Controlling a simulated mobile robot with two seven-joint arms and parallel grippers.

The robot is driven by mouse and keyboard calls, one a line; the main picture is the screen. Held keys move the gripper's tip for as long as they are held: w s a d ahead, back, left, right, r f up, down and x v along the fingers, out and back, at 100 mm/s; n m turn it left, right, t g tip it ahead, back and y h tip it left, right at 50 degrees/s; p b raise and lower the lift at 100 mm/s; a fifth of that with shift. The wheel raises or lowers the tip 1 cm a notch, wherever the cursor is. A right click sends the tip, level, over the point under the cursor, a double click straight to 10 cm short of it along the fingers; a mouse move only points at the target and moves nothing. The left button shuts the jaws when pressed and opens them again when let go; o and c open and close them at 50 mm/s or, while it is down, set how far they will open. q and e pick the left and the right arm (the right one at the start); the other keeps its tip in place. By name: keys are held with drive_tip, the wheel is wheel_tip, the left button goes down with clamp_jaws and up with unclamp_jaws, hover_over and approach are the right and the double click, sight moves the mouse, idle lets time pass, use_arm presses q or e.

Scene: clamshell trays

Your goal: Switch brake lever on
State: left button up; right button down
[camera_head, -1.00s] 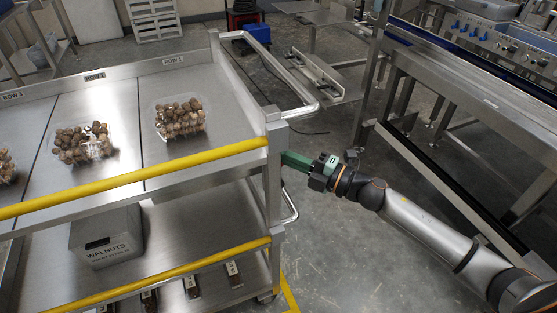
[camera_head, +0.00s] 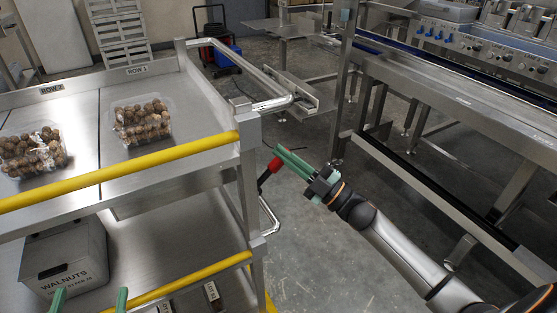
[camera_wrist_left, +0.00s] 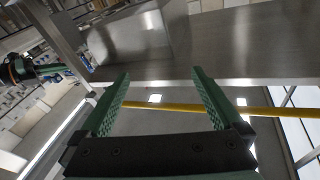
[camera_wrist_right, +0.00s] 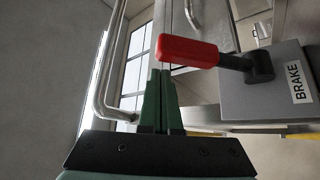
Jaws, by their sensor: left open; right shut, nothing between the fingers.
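The brake lever has a red handle (camera_head: 275,164) on a black arm (camera_head: 265,178) beside the cart's corner post. In the right wrist view the red handle (camera_wrist_right: 188,52) points left from a grey box (camera_wrist_right: 262,88) labelled BRAKE. My right gripper (camera_head: 279,149) is shut and empty, its fingertips close to the handle. In the right wrist view its fingertips (camera_wrist_right: 160,74) lie just below the handle's free end; I cannot tell if they touch. My left gripper (camera_head: 90,297) is open at the bottom left edge, and its empty fingers (camera_wrist_left: 160,75) show in the left wrist view.
The steel cart carries clear trays of walnuts (camera_head: 141,122) on top and a grey WALNUTS box (camera_head: 64,262) below. Yellow bars (camera_head: 150,160) edge its shelves. A steel machine frame (camera_head: 450,150) stands right. Bare floor lies between.

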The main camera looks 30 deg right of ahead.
use_arm(q)
wheel_tip(320, 180, up, 9)
drive_tip(key=s+m+t+h+b, duration=0.1)
drive_tip(key=s+m+t+h, duration=0.2)
drive_tip(key=h, duration=0.1)
drive_tip(key=shift+d, duration=0.4)
use_arm(e)
drive_tip(key=shift+d+f+m+t+h, duration=0.3)
drive_tip(key=shift+d+f+m+t, duration=0.2)
drive_tip(key=shift+m, duration=0.3)
drive_tip(key=shift+d+f+m+t+h, duration=0.35)
drive_tip(key=shift+m+t, duration=0.15)
drive_tip(key=shift+m, duration=0.3)
drive_tip(key=shift+d+f, duration=0.1)
drive_tip(key=shift+f, duration=0.05)
